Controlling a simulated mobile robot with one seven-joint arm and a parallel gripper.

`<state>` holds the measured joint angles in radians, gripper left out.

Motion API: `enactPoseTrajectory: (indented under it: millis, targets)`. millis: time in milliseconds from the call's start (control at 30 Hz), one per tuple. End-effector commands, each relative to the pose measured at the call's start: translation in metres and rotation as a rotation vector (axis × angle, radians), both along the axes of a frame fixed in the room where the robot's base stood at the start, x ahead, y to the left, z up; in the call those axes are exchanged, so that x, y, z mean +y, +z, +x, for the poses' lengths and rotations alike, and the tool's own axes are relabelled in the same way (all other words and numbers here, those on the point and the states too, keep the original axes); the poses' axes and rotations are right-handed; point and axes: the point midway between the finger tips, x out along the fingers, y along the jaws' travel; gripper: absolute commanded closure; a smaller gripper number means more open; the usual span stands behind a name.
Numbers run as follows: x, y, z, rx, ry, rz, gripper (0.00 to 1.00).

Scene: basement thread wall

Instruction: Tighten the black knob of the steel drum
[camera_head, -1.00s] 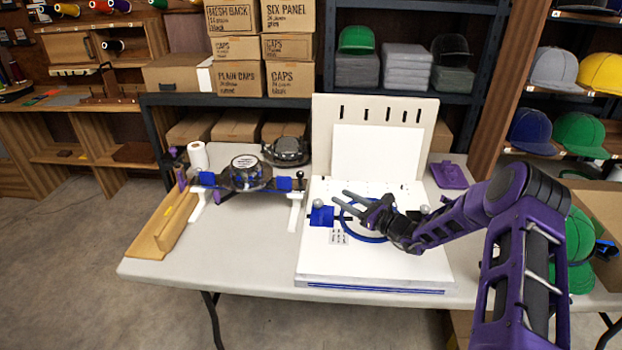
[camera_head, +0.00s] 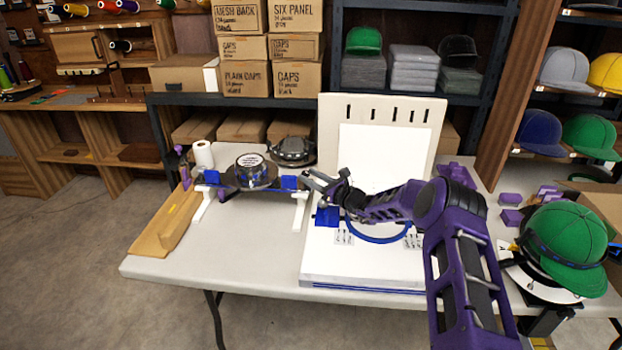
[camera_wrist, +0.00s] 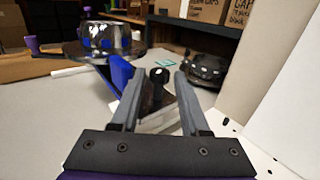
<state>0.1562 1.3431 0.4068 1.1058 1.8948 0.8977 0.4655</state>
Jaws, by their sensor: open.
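The steel drum (camera_head: 250,168) sits on its blue fixture at the left of the table. It also shows at upper left in the wrist view (camera_wrist: 107,38). The black knob (camera_wrist: 158,75) is a round ball on a short stem at the right end of the fixture's blue bar (camera_wrist: 121,73). My gripper (camera_head: 307,179) is at that right end, pointing left. In the wrist view my open gripper (camera_wrist: 157,82) has the knob between its fingertips in the picture; I see no contact. In the head view my fingers crowd the knob and it is hard to make out.
A white board (camera_head: 360,262) with a blue ring (camera_head: 375,238) lies under my arm. An upright panel (camera_head: 425,112) stands behind it. A dark rounded cap form (camera_head: 293,150) stands behind the fixture. A green cap (camera_head: 565,248) is at right. The table's front left is clear.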

Motion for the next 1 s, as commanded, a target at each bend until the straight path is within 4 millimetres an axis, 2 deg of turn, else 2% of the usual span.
enactPoseTrajectory:
  millis: [200, 400, 467, 767, 1000]
  targets:
    - [0.0001, -0.0001, 0.0000, 0.001, 0.000, -0.001, 0.55]
    - [0.0000, -0.0001, -0.0001, 0.001, 0.000, -0.001, 0.91]
    - [0.0000, -0.0001, -0.0001, 0.001, 0.000, -0.001, 1.00]
    - [0.0001, 0.0004, -0.0007, 0.002, -0.011, 0.001, 1.00]
    - [0.0022, 0.0021, -0.0031, 0.006, -0.102, 0.002, 1.00]
